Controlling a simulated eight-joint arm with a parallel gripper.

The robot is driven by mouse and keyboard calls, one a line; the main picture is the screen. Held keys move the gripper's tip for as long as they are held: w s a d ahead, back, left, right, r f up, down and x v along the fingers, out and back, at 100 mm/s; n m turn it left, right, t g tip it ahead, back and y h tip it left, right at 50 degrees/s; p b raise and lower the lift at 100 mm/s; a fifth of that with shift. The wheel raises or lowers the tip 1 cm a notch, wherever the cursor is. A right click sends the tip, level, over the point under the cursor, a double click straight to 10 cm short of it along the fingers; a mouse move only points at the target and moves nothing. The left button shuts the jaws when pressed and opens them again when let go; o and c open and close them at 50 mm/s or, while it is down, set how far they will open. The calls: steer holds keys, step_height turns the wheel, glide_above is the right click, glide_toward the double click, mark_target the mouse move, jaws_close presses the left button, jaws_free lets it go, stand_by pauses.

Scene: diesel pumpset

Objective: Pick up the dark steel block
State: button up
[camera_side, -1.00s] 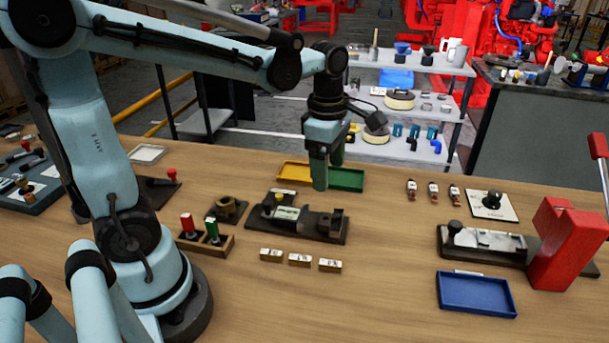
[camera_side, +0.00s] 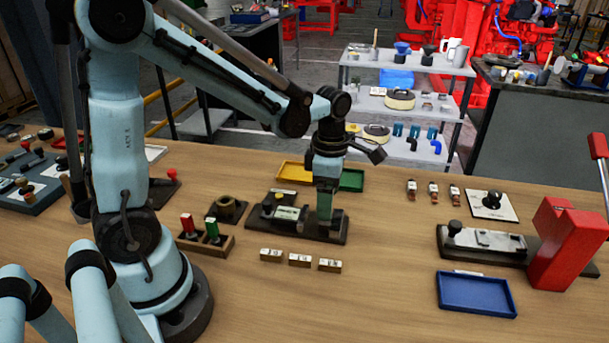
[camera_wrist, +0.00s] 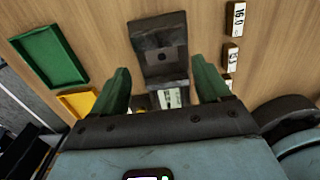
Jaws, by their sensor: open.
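The dark steel block (camera_wrist: 163,57), with a small round hole in its face, shows between my fingers in the wrist view. It is at the right end of a dark fixture plate (camera_side: 268,226) in the side view, where my gripper partly hides it. My gripper (camera_side: 325,220) points down over that end of the fixture, its fingers low beside the block. In the wrist view my gripper (camera_wrist: 161,66) is open, one green finger on each side, with nothing held. Whether the fingers touch the block cannot be told.
Numbered blocks (camera_side: 300,260) lie in front of the fixture. A green tray (camera_side: 352,180) and a yellow tray (camera_side: 293,171) are behind it. A holder with red and green handles (camera_side: 212,230) stands left. A blue tray (camera_side: 477,293) and red press (camera_side: 567,245) are right.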

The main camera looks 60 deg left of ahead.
steer(key=shift+s+a+f, duration=0.1)
steer(key=shift+s+f, duration=0.05)
steer(key=shift+f, duration=1.1)
steer(key=shift+s+a+f, duration=0.1)
steer(key=shift+s+f, duration=0.05)
steer(key=shift+f, duration=1.05)
steer(key=c, duration=1.3)
steer(key=shift+c, duration=0.2)
steer(key=shift+r, duration=0.1)
steer(key=shift+r, duration=0.4)
step_height(320, 180, up, 3)
steer(key=shift+d+f, duration=0.1)
steer(key=s+d+r, duration=0.5)
steer(key=d+r, duration=0.2)
steer(key=d, duration=0.3)
steer(key=shift+d, duration=0.2)
